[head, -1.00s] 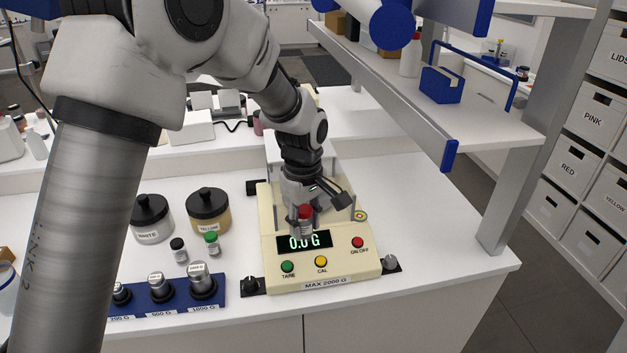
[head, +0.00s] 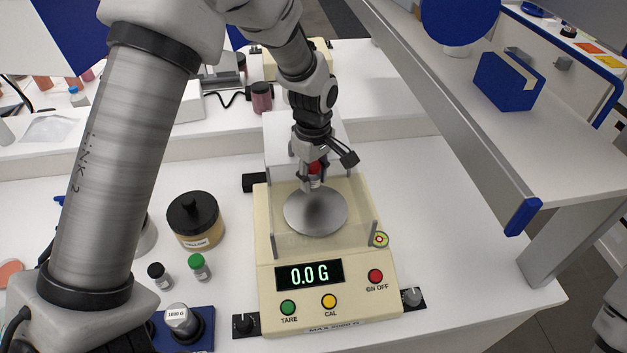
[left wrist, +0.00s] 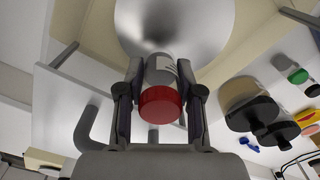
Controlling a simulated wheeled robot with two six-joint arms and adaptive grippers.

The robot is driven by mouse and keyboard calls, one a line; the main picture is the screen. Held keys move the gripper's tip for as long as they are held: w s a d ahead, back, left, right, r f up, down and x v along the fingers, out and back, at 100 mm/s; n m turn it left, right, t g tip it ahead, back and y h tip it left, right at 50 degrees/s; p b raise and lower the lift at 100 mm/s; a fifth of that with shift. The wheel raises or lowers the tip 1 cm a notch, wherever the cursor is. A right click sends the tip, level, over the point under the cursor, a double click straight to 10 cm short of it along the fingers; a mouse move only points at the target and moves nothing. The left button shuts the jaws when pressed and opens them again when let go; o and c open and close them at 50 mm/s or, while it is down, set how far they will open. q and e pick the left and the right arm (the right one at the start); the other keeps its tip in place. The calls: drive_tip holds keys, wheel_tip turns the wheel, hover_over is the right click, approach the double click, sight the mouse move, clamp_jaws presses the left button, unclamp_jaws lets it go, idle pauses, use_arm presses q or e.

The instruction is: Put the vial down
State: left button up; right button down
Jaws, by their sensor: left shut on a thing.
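My left gripper (head: 312,180) is shut on a vial (left wrist: 161,72) with a red cap (left wrist: 161,104). It holds the vial inside the clear shield of the cream balance (head: 264,300). In the head view the red-capped vial (head: 315,182) shows at the back edge of the round steel pan (head: 315,217). The pan also fills the top of the left wrist view (left wrist: 205,22), behind the vial's base. The vial appears just above the pan, but I cannot tell the exact gap. The balance display (head: 309,276) reads 0.0 G. My right gripper is not in view.
Left of the balance stand a black-lidded yellow jar (head: 197,226), a green-capped vial (head: 199,267) and a black-capped vial (head: 159,276). A blue weight rack (head: 200,338) is at the front. A shelf (head: 450,140) overhangs at right. The counter right of the balance is clear.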

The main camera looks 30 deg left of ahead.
sight(314, 186)
use_arm(q)
drive_tip(key=f, duration=0.3)
drive_tip(key=shift+w+a, duration=0.2)
drive_tip(key=shift+w, duration=0.2)
clamp_jaws()
drive_tip(key=shift+s+d+r, duration=0.15)
drive_tip(key=shift+s+d, duration=0.05)
drive_tip(key=shift+s, duration=0.1)
drive_tip(key=o, duration=0.9)
unclamp_jaws()
drive_tip(key=shift+f, duration=0.2)
drive_tip(key=shift+o, duration=1.3)
drive_tip(key=shift+w+a+f, duration=0.1)
drive_tip(key=shift+w, duration=0.1)
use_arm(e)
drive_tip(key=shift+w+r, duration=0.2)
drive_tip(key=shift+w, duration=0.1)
